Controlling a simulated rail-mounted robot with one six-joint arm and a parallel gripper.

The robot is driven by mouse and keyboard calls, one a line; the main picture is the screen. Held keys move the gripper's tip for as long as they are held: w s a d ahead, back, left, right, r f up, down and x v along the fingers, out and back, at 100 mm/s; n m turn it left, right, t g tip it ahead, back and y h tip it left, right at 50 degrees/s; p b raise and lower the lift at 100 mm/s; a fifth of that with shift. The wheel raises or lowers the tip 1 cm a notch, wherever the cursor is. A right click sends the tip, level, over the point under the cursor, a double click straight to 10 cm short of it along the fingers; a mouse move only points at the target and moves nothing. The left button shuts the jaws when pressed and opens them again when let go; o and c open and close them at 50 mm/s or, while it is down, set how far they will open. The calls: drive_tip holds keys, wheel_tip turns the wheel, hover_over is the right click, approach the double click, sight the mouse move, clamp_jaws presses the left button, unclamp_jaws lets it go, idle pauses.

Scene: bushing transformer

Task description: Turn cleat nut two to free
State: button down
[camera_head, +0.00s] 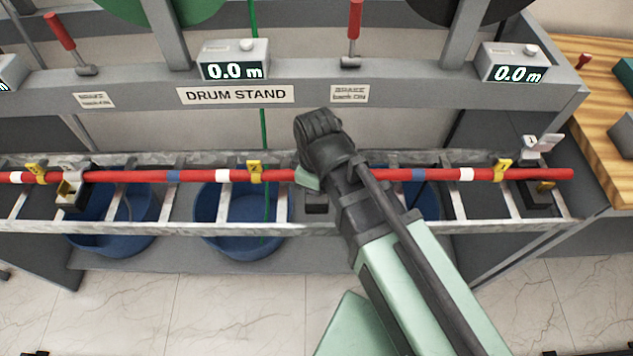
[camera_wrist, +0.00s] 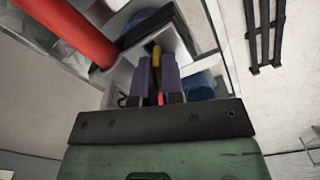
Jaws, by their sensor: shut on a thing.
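In the wrist view my gripper (camera_wrist: 157,65) has two purple fingers close together around a thin brass-yellow piece (camera_wrist: 157,50), which looks like the nut of the middle cleat. The fingers hide most of it. In the head view my arm covers the middle cleat; only its dark base (camera_head: 316,204) shows below the red cable (camera_head: 130,176). The cable also runs along the upper left of the wrist view (camera_wrist: 70,28). The left cleat (camera_head: 72,188) shows a brass nut beside the cable. The right cleat (camera_head: 540,188) has its grey top piece (camera_head: 541,146) standing up.
The cable lies along a grey ladder tray (camera_head: 180,228) with open gaps between rungs. Blue tubs (camera_head: 240,225) stand below. Behind is the drum stand (camera_head: 130,75) with length displays (camera_head: 234,62) and red-handled levers (camera_head: 354,20). A wooden bench (camera_head: 590,90) is at right.

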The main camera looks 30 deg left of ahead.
drive_tip(key=shift+n, duration=2.3)
drive_tip(key=c, duration=1.2)
unclamp_jaws()
drive_tip(key=shift+c, duration=0.2)
wheel_tip(320, 180, up, 11)
drive_tip(key=p, duration=1)
drive_tip(key=shift+f+p, duration=0.15)
drive_tip(key=shift+p, duration=0.25)
